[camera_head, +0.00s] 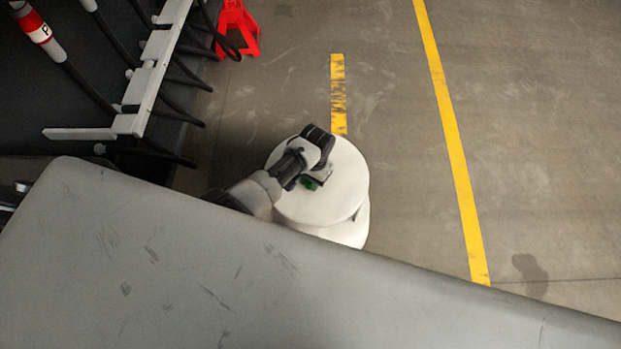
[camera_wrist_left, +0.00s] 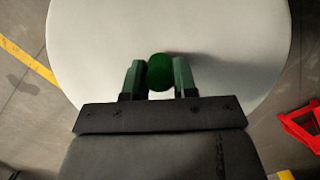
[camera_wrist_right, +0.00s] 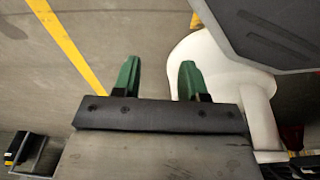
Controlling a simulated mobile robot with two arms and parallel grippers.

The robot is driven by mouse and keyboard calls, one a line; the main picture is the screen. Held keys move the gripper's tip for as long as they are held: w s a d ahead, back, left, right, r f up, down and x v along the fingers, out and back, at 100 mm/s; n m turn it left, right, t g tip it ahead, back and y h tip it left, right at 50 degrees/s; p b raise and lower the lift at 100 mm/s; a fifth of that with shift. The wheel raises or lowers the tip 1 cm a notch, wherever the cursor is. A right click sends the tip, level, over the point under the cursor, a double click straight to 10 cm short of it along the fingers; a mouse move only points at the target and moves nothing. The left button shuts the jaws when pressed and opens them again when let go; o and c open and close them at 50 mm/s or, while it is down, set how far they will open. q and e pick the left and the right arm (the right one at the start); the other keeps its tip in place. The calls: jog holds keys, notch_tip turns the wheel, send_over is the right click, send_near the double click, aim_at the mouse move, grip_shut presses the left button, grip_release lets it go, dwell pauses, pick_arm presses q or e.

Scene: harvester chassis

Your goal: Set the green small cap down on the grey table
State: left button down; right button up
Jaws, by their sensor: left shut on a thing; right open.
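The green small cap (camera_head: 309,184) is at the fingertips of my left gripper (camera_head: 314,180), over a pale round top (camera_head: 342,197). In the left wrist view the round green cap (camera_wrist_left: 159,73) sits between the two green fingers, which are shut on it. A soft shadow lies on the pale top (camera_wrist_left: 228,35) to its right; whether the cap touches the top I cannot tell. A large grey scuffed surface (camera_head: 190,275) fills the front of the head view. I cannot tell which surface is the grey table. My right gripper (camera_wrist_right: 158,80) is open and empty; the head view does not show it.
A dark rack with a pale metal bar (camera_head: 150,75) and black hoses stands at the upper left. A red stand (camera_head: 236,28) is behind it on the floor. Yellow lines (camera_head: 447,130) mark the concrete floor (camera_head: 540,120), which is open on the right.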

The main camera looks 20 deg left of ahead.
pick_arm(q)
jog(key=shift+f, duration=0.1)
jog(key=shift+f, duration=0.1)
jog(key=c, duration=1.1)
grip_release()
jog(key=o, duration=0.3)
pick_arm(e)
jog(key=shift+w+r, duration=0.15)
jog(key=shift+r, duration=0.2)
